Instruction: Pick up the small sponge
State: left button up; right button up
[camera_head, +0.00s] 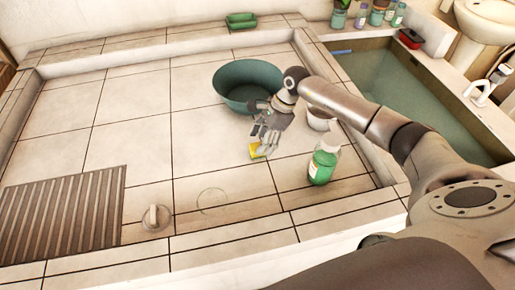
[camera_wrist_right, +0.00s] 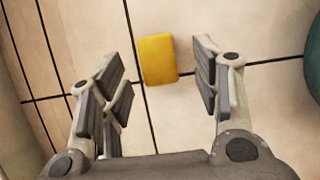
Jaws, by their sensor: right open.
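The small sponge is a yellow block (camera_head: 256,151) lying on the tiled floor of the shallow basin. In the right wrist view the sponge (camera_wrist_right: 158,60) lies flat on the tiles, between and a little beyond the fingers. My right gripper (camera_wrist_right: 158,85) is open, with one finger on each side of the sponge and nothing held. In the head view my right gripper (camera_head: 262,142) is just above the sponge and partly hides it. I cannot tell its exact height above the tiles. My left gripper is not in view.
A green bowl (camera_head: 247,86) stands just behind the gripper. A pale small bowl (camera_head: 320,120) and a bottle of green liquid (camera_head: 323,163) stand to its right. A green soap dish (camera_head: 240,20) is on the back ledge. A water-filled sink (camera_head: 420,90) lies right.

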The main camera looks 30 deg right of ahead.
aim_at(257, 146)
jog(key=x, duration=0.3)
jog(key=shift+a+f+p, duration=0.15)
jog(key=shift+a+p, duration=0.1)
jog(key=shift+p, duration=0.05)
jog(key=c, duration=0.9)
jog(key=shift+d+r+b, duration=0.1)
jog(key=shift+r+b, duration=0.25)
jog(key=shift+r, duration=0.25)
jog(key=s+a+r+b, duration=0.3)
jog(key=s+a+r, duration=0.5)
jog(key=s+r, duration=0.3)
jog(key=shift+a+r, duration=0.3)
jog(key=shift+r, duration=0.15)
jog(key=shift+s, duration=0.1)
